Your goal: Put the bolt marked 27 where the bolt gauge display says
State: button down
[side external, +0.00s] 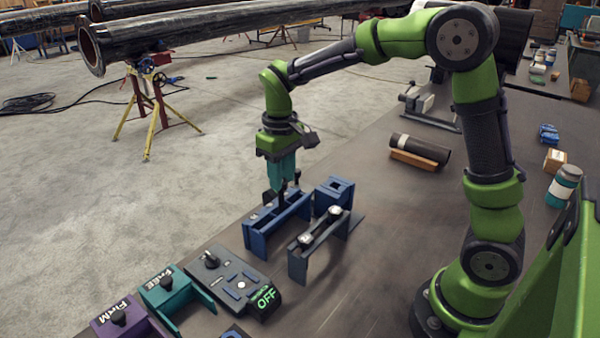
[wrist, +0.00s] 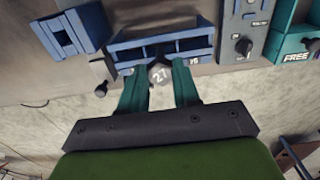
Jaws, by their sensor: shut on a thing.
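The bolt marked 27 (wrist: 160,74) is between the two teal fingers of my gripper (wrist: 160,84), its grey numbered head facing the wrist camera. In the side view my gripper (side external: 282,184) points down over the blue slotted rack (side external: 283,223), shut on the bolt. The bolt's dark shank overlaps the rack; I cannot tell whether it is clear of the slot. The rack also shows in the wrist view (wrist: 150,40). The bolt gauge (side external: 222,275) stands in front, its display (side external: 265,297) reading OFF in green. A teal FREE holder (side external: 178,292) and purple FIRM holder (side external: 122,322) stand beside it.
A grey stand (side external: 322,245) with two round pale-topped pieces is right of the rack. A small blue block (side external: 336,193) stands behind it. A dark cylinder (side external: 422,148) rests on a wooden cradle.

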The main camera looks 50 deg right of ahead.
aim_at(283, 210)
jog(key=shift+f, duration=1.35)
jog(key=shift+f, duration=1.4)
jog(key=shift+c, duration=1.7)
grip_release()
jog(key=shift+r, duration=3.55)
jog(key=shift+w, duration=0.1)
